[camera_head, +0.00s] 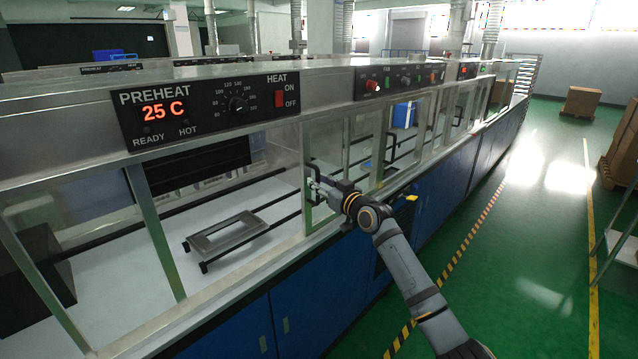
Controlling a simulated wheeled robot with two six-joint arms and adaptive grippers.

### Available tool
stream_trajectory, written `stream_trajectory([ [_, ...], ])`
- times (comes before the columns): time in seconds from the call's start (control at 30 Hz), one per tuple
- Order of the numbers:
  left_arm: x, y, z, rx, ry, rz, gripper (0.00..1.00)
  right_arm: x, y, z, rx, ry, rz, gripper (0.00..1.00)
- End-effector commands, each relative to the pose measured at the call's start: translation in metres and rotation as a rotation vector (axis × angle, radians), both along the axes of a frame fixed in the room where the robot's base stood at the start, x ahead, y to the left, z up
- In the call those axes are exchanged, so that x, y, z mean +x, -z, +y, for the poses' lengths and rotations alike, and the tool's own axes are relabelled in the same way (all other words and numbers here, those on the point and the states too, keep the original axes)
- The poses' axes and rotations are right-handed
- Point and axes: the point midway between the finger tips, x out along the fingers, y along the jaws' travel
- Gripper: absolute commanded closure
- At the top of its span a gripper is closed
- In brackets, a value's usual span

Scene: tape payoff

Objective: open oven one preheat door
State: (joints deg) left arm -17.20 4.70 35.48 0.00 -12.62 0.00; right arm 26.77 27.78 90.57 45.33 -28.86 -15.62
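The oven's preheat section has a black panel (208,108) with PREHEAT lettering, a red 25 C display, a dial and a red HEAT switch. Below it is a glazed opening with metal frame posts (155,232). A black door handle (312,182) stands on a frame post to the right of the panel. My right gripper (318,184) is at this handle, its fingers touching or overlapping it. The fingers are small and partly hidden by the handle, so I cannot tell whether they are closed around it. My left gripper is not in view.
A metal frame fixture (228,236) sits on rails inside the oven. More panels (400,80) and glazed sections continue to the right above blue cabinets (310,305). The green floor (500,240) on the right is open, with cardboard boxes (580,102) farther back.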

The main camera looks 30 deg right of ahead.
Motion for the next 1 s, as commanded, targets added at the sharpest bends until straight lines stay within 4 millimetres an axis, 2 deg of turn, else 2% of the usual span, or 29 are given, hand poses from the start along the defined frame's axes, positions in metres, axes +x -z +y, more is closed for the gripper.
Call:
stream_trajectory([
  [0.27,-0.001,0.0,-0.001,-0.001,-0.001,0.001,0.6,-0.002,-0.002,0.0,0.0,-0.001,-0.005,0.65],
  [0.37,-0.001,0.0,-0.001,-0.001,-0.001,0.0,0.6,-0.014,-0.002,-0.003,-0.004,0.001,-0.005,0.65],
  [0.57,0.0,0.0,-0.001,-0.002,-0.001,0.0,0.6,-0.054,-0.001,-0.008,-0.01,-0.002,-0.001,0.65],
  [0.7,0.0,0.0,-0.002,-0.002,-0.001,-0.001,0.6,-0.069,-0.001,-0.012,-0.005,0.003,-0.002,0.65],
  [1.0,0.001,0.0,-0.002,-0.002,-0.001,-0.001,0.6,-0.075,-0.002,-0.012,0.003,-0.001,-0.004,0.65],
])
